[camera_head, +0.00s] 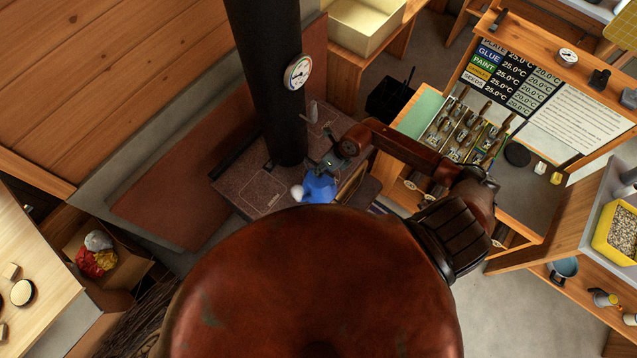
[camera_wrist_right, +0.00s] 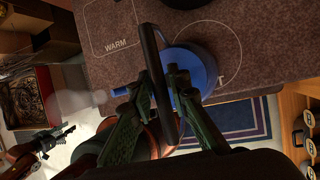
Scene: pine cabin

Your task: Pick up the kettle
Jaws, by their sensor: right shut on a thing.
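The blue kettle (camera_head: 320,187) is at the front edge of the stove top (camera_head: 268,186). In the head view, my right gripper (camera_head: 331,162) is just above the kettle. Whether the kettle touches the stove is unclear. What looks like my left gripper (camera_wrist_right: 52,142) shows small at lower left of the wrist view.
The black stovepipe (camera_head: 268,75) with a round gauge (camera_head: 298,72) rises close beside the kettle. A bench with a tool tray (camera_head: 463,132) stands to the right. A box (camera_head: 101,246) with crumpled items is at left. My brown body hides the lower middle.

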